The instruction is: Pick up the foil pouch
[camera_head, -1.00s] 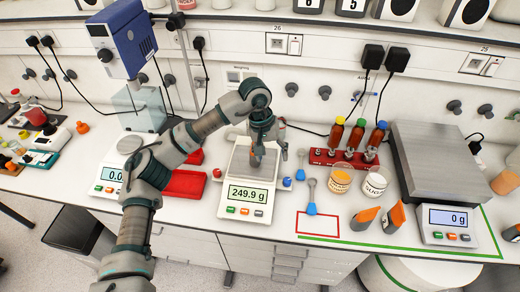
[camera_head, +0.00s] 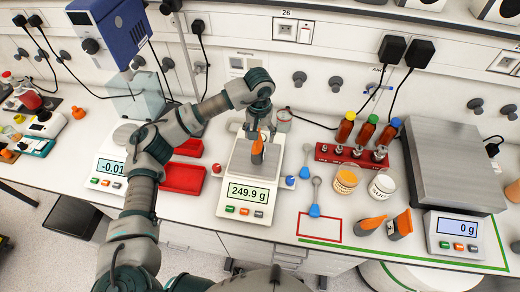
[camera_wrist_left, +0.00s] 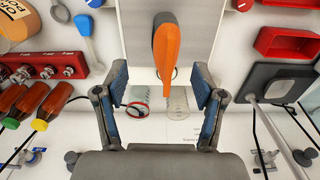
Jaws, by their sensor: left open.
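The foil pouch, an orange and dark grey piece (camera_head: 257,150), stands on the pan of the middle scale (camera_head: 238,165), which reads 249.9 g. My left gripper (camera_head: 258,134) is open just above and behind the pouch in the head view. In the left wrist view the pouch (camera_wrist_left: 165,48) shows between the two open, blue-padded fingers (camera_wrist_left: 160,85), with a gap on either side. I cannot tell how far its top reaches between them. Two similar orange and grey pieces (camera_head: 369,226) (camera_head: 399,224) lie on the bench at the right. My right gripper is not in view.
A red rack (camera_head: 350,156) with bottles, two tubs (camera_head: 347,178) (camera_head: 382,187) and blue-ended spoons (camera_head: 315,210) stand right of the scale. Red trays (camera_head: 183,178) lie to its left. A large scale (camera_head: 455,170) is at the right.

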